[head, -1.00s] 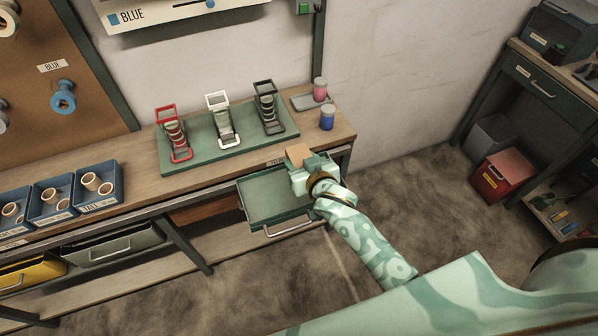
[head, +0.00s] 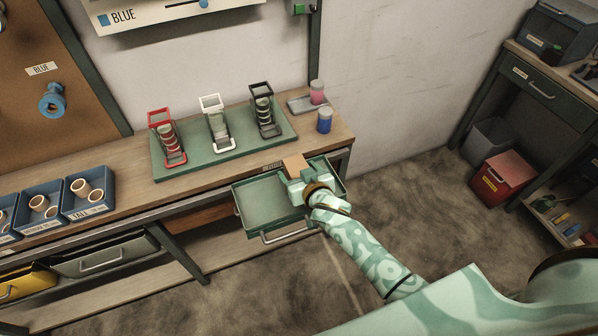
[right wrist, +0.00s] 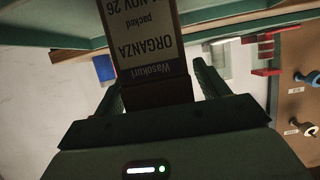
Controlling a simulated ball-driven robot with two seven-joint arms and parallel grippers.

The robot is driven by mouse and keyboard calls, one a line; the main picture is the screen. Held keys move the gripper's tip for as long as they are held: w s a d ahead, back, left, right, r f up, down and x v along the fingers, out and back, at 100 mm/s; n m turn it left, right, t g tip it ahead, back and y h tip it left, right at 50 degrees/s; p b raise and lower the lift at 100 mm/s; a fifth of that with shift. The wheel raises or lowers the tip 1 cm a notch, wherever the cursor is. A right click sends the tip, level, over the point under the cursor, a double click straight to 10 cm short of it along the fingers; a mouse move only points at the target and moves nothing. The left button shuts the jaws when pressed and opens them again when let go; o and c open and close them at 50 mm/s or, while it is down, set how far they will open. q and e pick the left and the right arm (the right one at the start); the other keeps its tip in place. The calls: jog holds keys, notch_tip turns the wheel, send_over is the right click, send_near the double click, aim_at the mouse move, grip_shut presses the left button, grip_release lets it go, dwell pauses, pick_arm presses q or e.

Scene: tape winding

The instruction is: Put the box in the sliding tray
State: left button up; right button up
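The box (head: 295,163) is small and tan, and shows just beyond my right gripper (head: 293,178) in the head view. In the right wrist view the box (right wrist: 155,45) stands between the two fingers, its label reading Wasokuri ORGANZA. My right gripper is shut on it. The sliding tray (head: 262,233) is green, shallow and pulled out from under the bench top. My right gripper and the box are over the tray's back right part; the hand hides part of it. I cannot tell whether the box touches the tray floor. My left gripper is not in view.
The wooden bench top (head: 215,178) lies behind the tray. On it stand a green board (head: 190,155) with red, white and black frames, and a blue jar (head: 324,121). Blue bins (head: 88,203) stand at the left. The floor in front of the tray is clear.

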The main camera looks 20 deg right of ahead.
jog(key=shift+r, duration=0.2)
jog(key=shift+s+r+p, duration=0.2)
jog(key=shift+s+p, duration=0.1)
jog(key=p+v, duration=0.3)
jog(key=v, duration=0.8)
jog(key=s+d+f+n+g, duration=0.1)
jog(key=s+f+g, duration=0.2)
jog(key=s+f, duration=0.7)
jog(key=s+d+f+n+g, duration=0.1)
jog(key=s+f+g, duration=0.45)
jog(key=f, duration=0.85)
jog(key=s+d+f+g, duration=0.1)
jog(key=s+f, duration=0.2)
jog(key=s, duration=0.5)
jog(key=s+d+f+n+g, duration=0.1)
jog(key=s+d+f, duration=0.1)
jog(key=s, duration=0.6)
jog(key=s+d+f+g, duration=0.1)
jog(key=s+f+g, duration=0.1)
jog(key=s+f, duration=0.3)
jog(key=s, duration=0.3)
jog(key=shift+s+d, duration=0.2)
jog(key=shift+s, duration=0.05)
